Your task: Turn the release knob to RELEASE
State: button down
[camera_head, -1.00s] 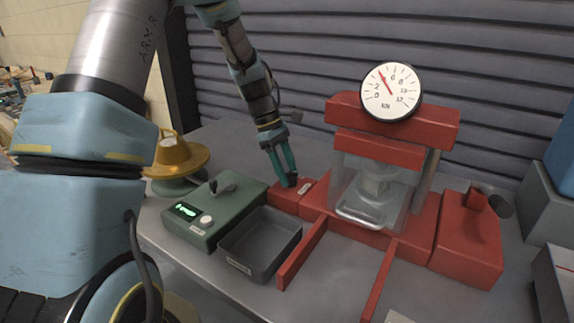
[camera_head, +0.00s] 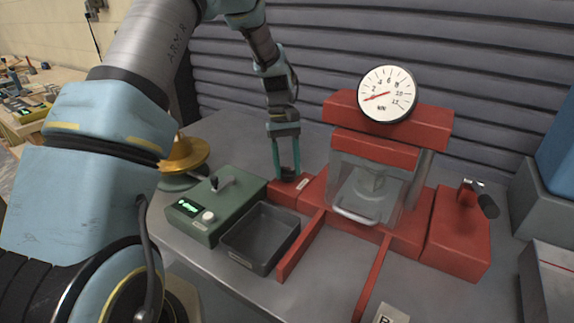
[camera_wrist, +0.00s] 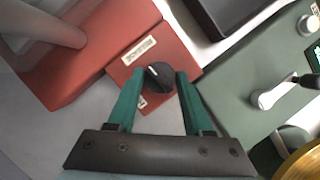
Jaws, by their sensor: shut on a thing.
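The release knob (camera_wrist: 160,77) is round and black with a white pointer line. It sits on a small red block (camera_wrist: 172,42) at the side of the red press (camera_head: 408,228). In the wrist view the pointer aims up and left, towards a long pale label (camera_wrist: 138,50); a smaller label (camera_wrist: 141,101) lies on the other side. The lettering is too small to read. My gripper (camera_head: 287,174) reaches down from above, its two teal fingers on opposite sides of the knob, shut on it. In the head view the fingers partly hide the knob.
The press carries a round dial (camera_head: 387,94) with its needle near the low end, and a clear guard (camera_head: 365,190). A dark grey tray (camera_head: 262,236) and a green control box (camera_head: 213,207) stand left of it. A yellow-topped object (camera_head: 185,156) is further left.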

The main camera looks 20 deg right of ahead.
jog(key=shift+m, duration=0.3)
dwell(0.4)
jog(key=shift+c, duration=1.5)
grip_release()
jog(key=b+v, duration=0.2)
jog(key=v, duration=0.8)
jog(key=shift+r+b, duration=0.3)
jog(key=shift+r, duration=0.1)
jog(key=shift+w+d, duration=0.1)
